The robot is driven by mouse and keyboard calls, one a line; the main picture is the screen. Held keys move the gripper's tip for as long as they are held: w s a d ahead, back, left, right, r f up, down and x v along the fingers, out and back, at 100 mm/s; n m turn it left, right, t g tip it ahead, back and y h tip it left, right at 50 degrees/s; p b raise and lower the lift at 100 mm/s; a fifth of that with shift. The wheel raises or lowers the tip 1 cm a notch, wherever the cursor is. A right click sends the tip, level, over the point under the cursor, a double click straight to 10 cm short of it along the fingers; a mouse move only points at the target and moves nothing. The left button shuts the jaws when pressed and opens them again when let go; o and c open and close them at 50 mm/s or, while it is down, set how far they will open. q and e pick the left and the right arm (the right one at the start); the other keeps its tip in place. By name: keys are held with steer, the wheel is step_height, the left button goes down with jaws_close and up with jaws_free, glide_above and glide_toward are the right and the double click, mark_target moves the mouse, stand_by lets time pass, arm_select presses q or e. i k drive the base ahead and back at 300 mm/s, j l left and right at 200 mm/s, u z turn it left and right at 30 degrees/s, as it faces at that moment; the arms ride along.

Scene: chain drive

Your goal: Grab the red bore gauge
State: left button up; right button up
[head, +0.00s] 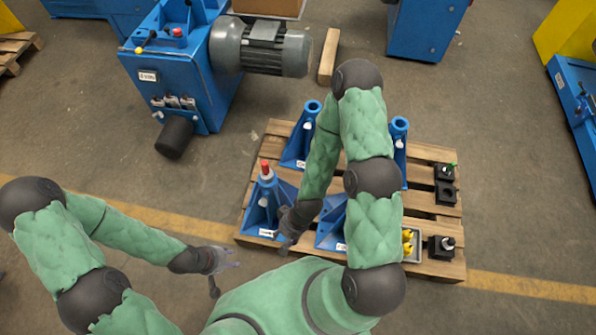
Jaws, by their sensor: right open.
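The red bore gauge (265,169) appears as a small red-topped piece standing upright at the top of the front-left blue stand (263,208) on the pallet. My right gripper (287,246) is open, to the right of and below the gauge in the picture, beside that stand and apart from the gauge. Its fingers are small and dark, and I see nothing between them. My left gripper (232,266) is off the pallet's front-left corner, away from the gauge; its finger opening is too small to make out.
The wooden pallet (447,212) carries several blue stands, black blocks (445,190) and a tray with yellow pieces (408,240). My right arm hides part of its middle. A blue machine with a grey motor (262,47) stands behind. The floor left of the pallet is clear.

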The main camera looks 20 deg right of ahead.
mark_target(266, 174)
steer(key=z, duration=0.45)
steer(key=i+j+z, duration=0.15)
steer(key=j, duration=0.3)
steer(key=i+j+z, duration=0.15)
steer(key=j, duration=0.35)
steer(key=i+j+z, duration=0.2)
steer(key=j, duration=0.3)
steer(key=j+z, duration=0.15)
steer(key=j, duration=0.35)
